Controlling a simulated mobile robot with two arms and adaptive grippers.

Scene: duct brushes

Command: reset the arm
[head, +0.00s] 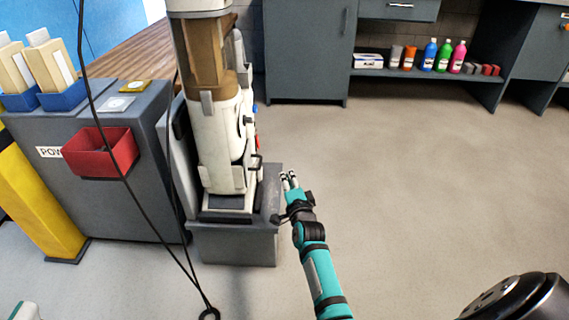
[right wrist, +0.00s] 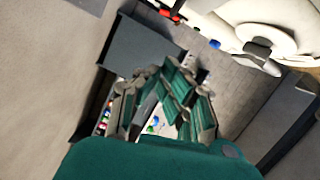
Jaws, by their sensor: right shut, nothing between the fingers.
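My right arm, teal with black joints, reaches up from the bottom of the head view. Its gripper (head: 289,180) is shut and empty, beside the right edge of the grey pedestal (head: 236,245). The fingers are also at the middle of the right wrist view (right wrist: 170,90), drawn together with nothing held. A tall white and brown machine (head: 220,130) stands on the pedestal, just left of the gripper. I cannot tell whether the gripper touches the pedestal. My left gripper does not show.
A red bin (head: 100,152) hangs on a grey cabinet (head: 125,205) at left, with blue holders (head: 60,97) on top. A black cable with a ring end (head: 209,314) hangs in front. Bottles (head: 443,55) and cans stand on a back shelf. The floor (head: 430,170) at right is clear.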

